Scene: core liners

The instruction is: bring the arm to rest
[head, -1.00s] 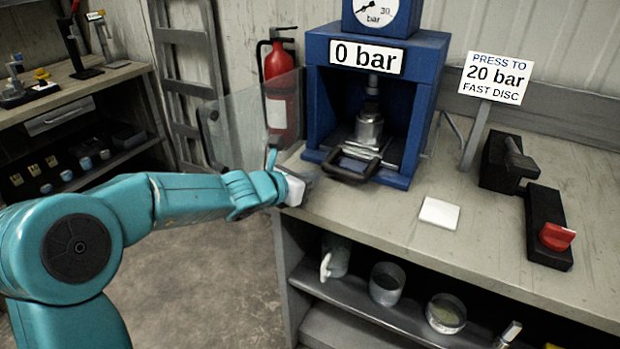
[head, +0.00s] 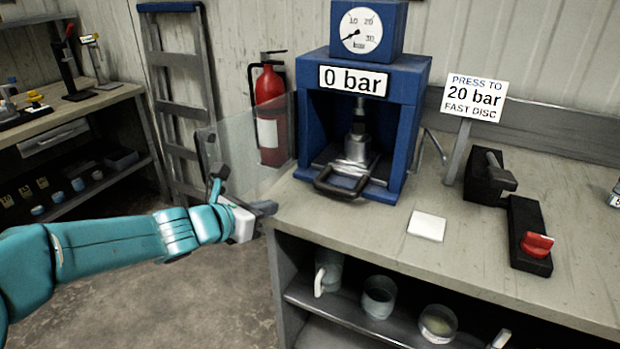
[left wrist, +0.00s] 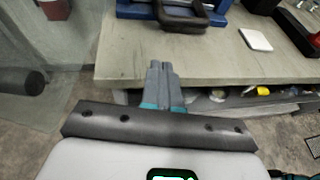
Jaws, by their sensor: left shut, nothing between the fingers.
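My left arm comes in from the left of the head view, and its gripper (head: 264,208) is at the left front corner of the workbench (head: 300,215). In the left wrist view the gripper's fingers (left wrist: 159,72) are together with nothing between them, seen against the bench's front edge. The blue press (head: 418,110) stands on the bench to the right of the gripper, with its sign reading 0 bar and its clear guard (head: 235,150) swung out to the left. My right gripper is not in view.
A white tile (head: 427,226), a black lever block (head: 487,182) and a red-knobbed box (head: 537,244) lie on the bench. Cups stand on the shelf below (head: 330,305). A fire extinguisher (head: 270,90) and ladder (head: 180,110) are behind. The floor (head: 200,300) left of the bench is clear.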

